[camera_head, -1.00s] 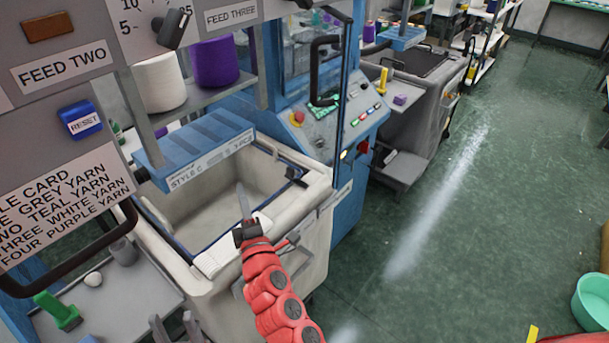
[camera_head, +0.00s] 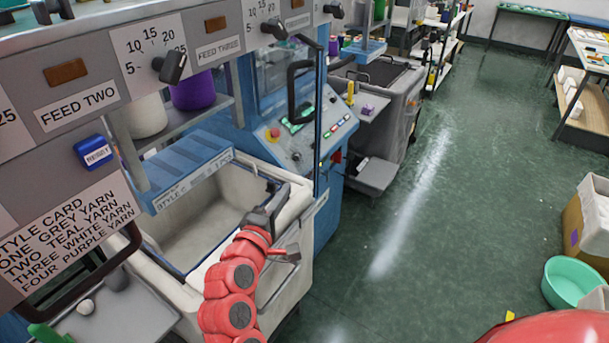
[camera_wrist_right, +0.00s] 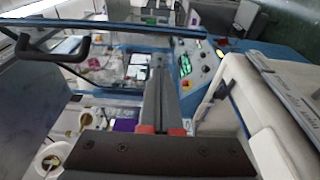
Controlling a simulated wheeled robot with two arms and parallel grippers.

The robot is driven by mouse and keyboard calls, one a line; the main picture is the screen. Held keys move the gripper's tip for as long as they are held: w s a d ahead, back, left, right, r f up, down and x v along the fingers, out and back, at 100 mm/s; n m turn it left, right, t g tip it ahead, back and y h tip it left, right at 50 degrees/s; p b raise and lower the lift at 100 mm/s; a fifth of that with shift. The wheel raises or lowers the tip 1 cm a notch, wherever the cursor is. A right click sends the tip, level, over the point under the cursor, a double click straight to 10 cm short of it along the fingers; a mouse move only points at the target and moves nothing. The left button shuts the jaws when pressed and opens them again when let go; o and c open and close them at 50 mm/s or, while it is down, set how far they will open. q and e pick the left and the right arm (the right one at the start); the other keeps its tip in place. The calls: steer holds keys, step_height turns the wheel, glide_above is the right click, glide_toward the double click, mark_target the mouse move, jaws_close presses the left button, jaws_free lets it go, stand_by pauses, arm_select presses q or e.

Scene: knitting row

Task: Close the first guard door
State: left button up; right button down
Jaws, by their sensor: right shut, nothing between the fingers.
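A clear guard door with a dark frame and black handle (camera_head: 292,92) is on the blue machine in the upper middle of the head view. Its dark edge (camera_head: 318,115) seems to stand out from the machine front. In the right wrist view a black handle (camera_wrist_right: 52,48) hangs under a blue-edged bar at the upper left. My right gripper (camera_head: 272,203), on a red arm, is shut and empty. It is above the near rim of the pale bin, below the door and apart from it. My left gripper is not in view.
The pale bin (camera_head: 292,212) stands under a blue style shelf (camera_head: 190,175). The control panel (camera_head: 325,130) has buttons and a red knob. A grey cart (camera_head: 405,100) stands beyond. Green floor (camera_head: 440,220) is clear to the right, with a teal basin (camera_head: 570,282) at the far right.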

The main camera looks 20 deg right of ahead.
mark_target(311, 170)
steer(key=w+d+p, duration=0.1)
steer(key=w+d, duration=0.1)
steer(key=d, duration=0.1)
steer(key=d+p, duration=0.1)
steer(key=d, duration=0.1)
steer(key=shift+w+p, duration=0.3)
steer(key=shift+w, duration=0.1)
steer(key=shift+d, duration=0.45)
steer(key=shift+w+d, duration=0.1)
